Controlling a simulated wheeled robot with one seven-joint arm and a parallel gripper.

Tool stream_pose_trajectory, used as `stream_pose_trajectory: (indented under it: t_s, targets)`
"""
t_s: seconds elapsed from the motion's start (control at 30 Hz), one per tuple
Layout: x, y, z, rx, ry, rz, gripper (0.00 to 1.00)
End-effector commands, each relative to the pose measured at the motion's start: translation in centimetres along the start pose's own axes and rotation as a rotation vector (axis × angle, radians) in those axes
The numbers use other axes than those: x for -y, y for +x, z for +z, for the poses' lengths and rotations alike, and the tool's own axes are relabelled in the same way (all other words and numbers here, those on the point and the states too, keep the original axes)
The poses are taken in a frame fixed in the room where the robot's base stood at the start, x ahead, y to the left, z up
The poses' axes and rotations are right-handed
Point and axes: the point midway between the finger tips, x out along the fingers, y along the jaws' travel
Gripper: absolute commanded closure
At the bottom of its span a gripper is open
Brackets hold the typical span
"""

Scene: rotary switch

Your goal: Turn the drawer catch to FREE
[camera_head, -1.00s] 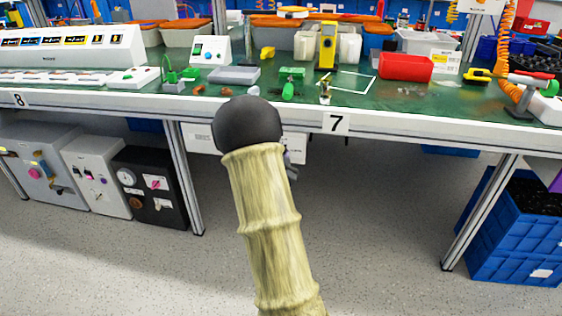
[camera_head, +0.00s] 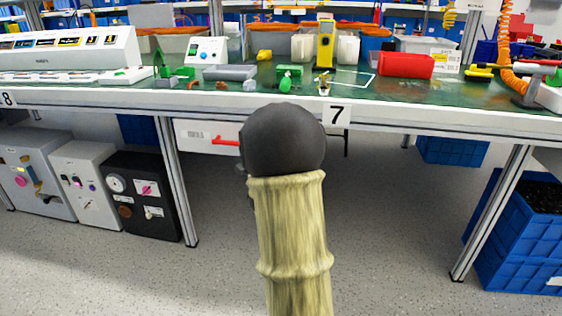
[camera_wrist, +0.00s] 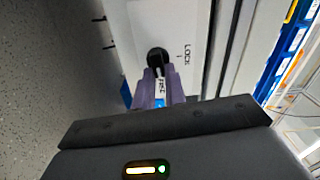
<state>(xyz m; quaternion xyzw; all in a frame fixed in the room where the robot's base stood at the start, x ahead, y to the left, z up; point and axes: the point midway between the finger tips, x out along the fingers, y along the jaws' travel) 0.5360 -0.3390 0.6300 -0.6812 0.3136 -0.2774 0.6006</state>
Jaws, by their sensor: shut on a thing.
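The drawer catch is a black round knob (camera_wrist: 157,57) on a white drawer front (camera_wrist: 142,20) in the wrist view. The word LOCK (camera_wrist: 187,54) is printed to its right and FREE (camera_wrist: 162,88) below it. A pale narrow part runs from the knob towards FREE. My gripper (camera_wrist: 158,78) has its purple fingers shut on the catch, one on each side; the grip itself is partly hidden. In the head view the white drawer (camera_head: 195,136) with a red handle (camera_head: 226,141) hangs under the bench; my arm covers the catch and my gripper there.
Grey and black cabinets (camera_head: 140,200) stand at the lower left. Blue crates (camera_head: 515,230) stand at the right. The floor under the bench's middle is clear.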

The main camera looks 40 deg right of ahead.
Motion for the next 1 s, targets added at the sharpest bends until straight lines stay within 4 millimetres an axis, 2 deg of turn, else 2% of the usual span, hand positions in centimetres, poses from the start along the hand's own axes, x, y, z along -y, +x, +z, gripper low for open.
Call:
stream_pose_trajectory:
  t_s: [0.3,0.77,0.8,0.87,0.9,1.0]
  targets:
    - [-0.34,0.0,0.04,0.0,0.126,0.003,1.0]
    - [-0.25,-0.01,0.04,0.001,0.142,0.003,1.0]
    - [-0.25,-0.01,0.04,0.0,0.142,0.003,0.81]
    - [-0.25,-0.01,0.04,0.0,0.141,0.003,0.7]
    - [-0.24,-0.01,0.04,0.0,0.141,0.003,0.65]
    - [-0.22,0.0,0.03,0.0,0.141,0.002,0.65]
